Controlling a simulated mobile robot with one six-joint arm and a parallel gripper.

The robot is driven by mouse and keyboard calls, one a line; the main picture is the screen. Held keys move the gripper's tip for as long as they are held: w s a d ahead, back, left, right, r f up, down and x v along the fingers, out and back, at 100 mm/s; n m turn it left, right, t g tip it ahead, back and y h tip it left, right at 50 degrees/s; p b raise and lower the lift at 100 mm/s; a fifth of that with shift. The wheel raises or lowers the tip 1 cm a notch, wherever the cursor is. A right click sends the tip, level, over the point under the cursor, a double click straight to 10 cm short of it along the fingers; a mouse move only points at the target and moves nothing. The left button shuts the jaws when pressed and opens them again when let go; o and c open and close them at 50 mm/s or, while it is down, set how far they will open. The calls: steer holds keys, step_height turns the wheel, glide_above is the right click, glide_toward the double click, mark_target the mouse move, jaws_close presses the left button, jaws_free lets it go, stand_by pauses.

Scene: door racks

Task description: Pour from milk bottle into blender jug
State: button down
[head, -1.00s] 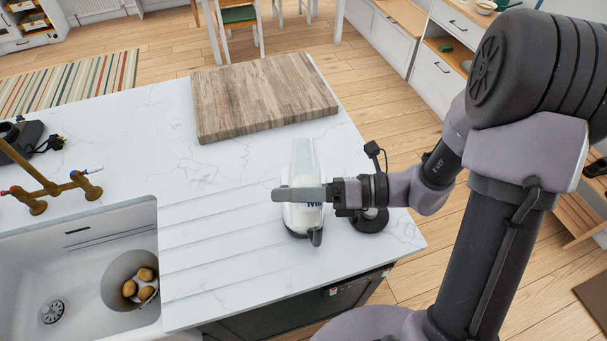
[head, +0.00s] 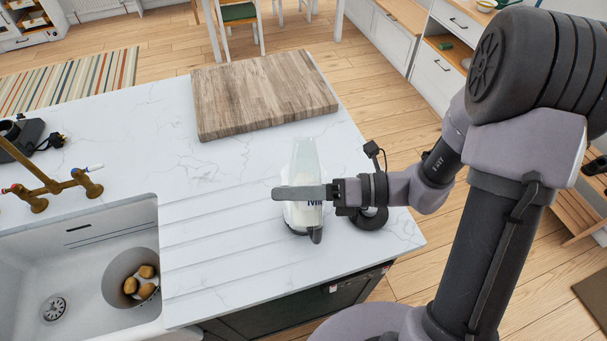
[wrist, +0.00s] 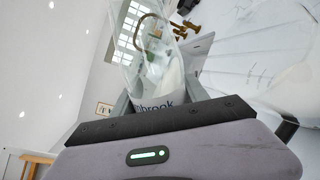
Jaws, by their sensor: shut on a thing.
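The milk bottle (head: 304,160) is clear with white milk inside and dark blue lettering, in the middle of the head view above the counter. My gripper (head: 300,193) is shut around its body, reaching in from the right. In the wrist view the bottle (wrist: 150,70) looks tilted, with the lettering "brook" close to my gripper (wrist: 160,105) and milk to one side. Below the gripper in the head view is a pale shape with a dark rim and handle (head: 316,237). It may be the blender jug; the bottle and gripper hide most of it.
A black round base (head: 370,218) stands on the counter just right of the bottle. A wooden board (head: 262,95) lies behind. White counter (head: 210,195) is free between.

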steer(key=shift+s+m+g+p, duration=0.15)
steer(key=shift+s+m+p, duration=0.1)
steer(key=shift+m+p, duration=0.4)
steer(key=shift+s+m+g+p, duration=0.2)
steer(key=shift+m+p, duration=0.1)
steer(key=shift+m, duration=0.65)
stand_by(3.6)
steer(key=shift+s+f+m+p, duration=0.3)
steer(key=shift+f+m+p, duration=0.4)
steer(key=shift+f, duration=0.1)
stand_by(2.0)
